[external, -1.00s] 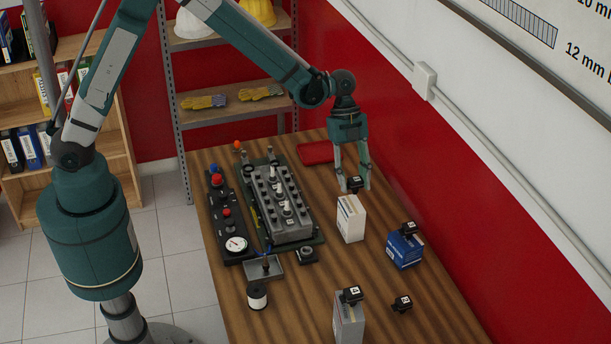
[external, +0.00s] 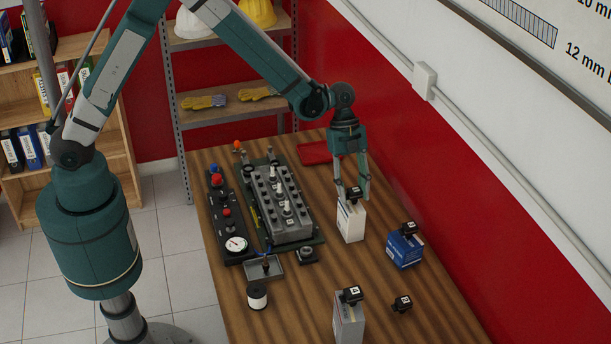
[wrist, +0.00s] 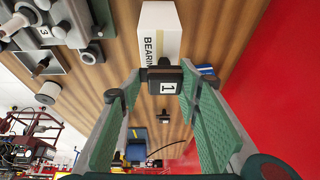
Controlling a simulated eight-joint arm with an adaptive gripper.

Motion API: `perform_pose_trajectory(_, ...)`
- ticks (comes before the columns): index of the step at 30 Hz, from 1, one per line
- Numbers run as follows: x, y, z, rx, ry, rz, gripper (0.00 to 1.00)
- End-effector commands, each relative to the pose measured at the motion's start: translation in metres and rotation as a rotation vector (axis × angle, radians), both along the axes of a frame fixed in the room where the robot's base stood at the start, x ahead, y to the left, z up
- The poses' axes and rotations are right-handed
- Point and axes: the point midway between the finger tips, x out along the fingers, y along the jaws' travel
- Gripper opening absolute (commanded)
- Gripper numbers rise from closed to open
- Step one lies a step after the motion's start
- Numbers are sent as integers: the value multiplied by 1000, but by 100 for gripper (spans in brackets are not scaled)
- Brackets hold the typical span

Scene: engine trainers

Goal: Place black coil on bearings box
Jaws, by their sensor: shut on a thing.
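A small black coil with a white "1" label (wrist: 168,87) is between the fingers of my gripper (external: 353,193), which is shut on it. In the external view the coil (external: 354,192) is at the top of the upright white bearings box (external: 351,222). I cannot tell whether it touches the box top. In the wrist view the bearings box (wrist: 158,18), with part of its "BEARIN" lettering showing, appears just beyond the coil. The coil covers part of the box there.
A blue box (external: 404,252) and a grey box (external: 347,325) each carry a black coil. Another black coil (external: 402,304) lies on the table. The engine block (external: 283,205), a control panel (external: 226,220) and a white spool (external: 257,297) are to the left. The red wall is close on the right.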

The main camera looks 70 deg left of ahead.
Motion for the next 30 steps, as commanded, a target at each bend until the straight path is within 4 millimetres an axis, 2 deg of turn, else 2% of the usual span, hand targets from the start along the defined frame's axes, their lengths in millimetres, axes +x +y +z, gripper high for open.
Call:
perform_pose_trajectory(5, 0, 0, -4, 0, 0, 0, 19)
perform_pose_trajectory(6, 0, 0, -3, 0, 0, 0, 36)
perform_pose_trajectory(9, 0, 0, -3, 0, 0, 0, 48)
perform_pose_trajectory(23, 0, 0, -1, 0, 0, 0, 48)
perform_pose_trajectory(30, 0, 5, 11, 0, 0, 1, 48)
